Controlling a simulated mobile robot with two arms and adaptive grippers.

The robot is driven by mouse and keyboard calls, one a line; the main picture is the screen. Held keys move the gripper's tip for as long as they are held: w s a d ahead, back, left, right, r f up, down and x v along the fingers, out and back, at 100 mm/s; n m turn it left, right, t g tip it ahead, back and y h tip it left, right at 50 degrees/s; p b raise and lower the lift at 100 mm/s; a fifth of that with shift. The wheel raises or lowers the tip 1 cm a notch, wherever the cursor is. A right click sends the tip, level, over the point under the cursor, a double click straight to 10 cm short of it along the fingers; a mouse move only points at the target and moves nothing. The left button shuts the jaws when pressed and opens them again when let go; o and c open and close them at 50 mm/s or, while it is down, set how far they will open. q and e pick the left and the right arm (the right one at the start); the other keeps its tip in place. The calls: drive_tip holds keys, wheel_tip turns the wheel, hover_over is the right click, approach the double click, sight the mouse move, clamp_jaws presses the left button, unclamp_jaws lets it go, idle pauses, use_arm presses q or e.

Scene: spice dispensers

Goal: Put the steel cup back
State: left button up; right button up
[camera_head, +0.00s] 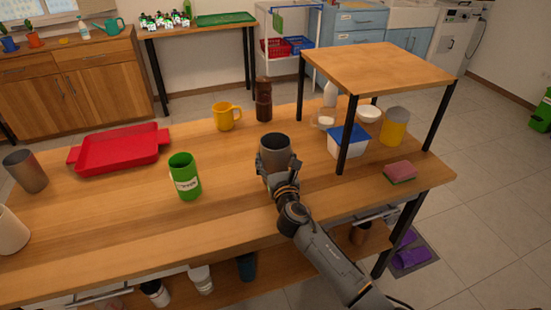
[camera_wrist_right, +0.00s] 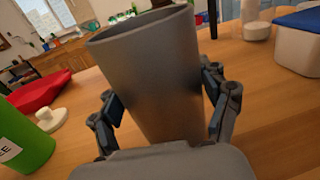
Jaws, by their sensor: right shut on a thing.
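A grey steel cup (camera_head: 274,150) is upright and open at the top, near the middle of the table. My right gripper (camera_head: 277,170) is shut on it. In the right wrist view the cup (camera_wrist_right: 150,62) stands between the two fingers of the gripper (camera_wrist_right: 165,108), tilted in that picture. I cannot tell whether its base touches the table. A second grey metal cup (camera_head: 25,171) stands at the table's left end. My left gripper is not in view.
A green can (camera_head: 184,177) stands left of the held cup. Behind are a yellow mug (camera_head: 226,116), a brown grinder (camera_head: 263,100) and a red tray (camera_head: 120,148). A raised shelf (camera_head: 380,67) with black legs stands right, over a blue-lidded box (camera_head: 347,142). The front middle is clear.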

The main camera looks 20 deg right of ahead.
drive_tip(key=o, duration=1.3)
drive_tip(key=s, duration=0.4)
drive_tip(key=s+a, duration=0.1)
drive_tip(key=s, duration=0.7)
drive_tip(key=shift+a+r+p, duration=0.15)
drive_tip(key=shift+p, duration=0.25)
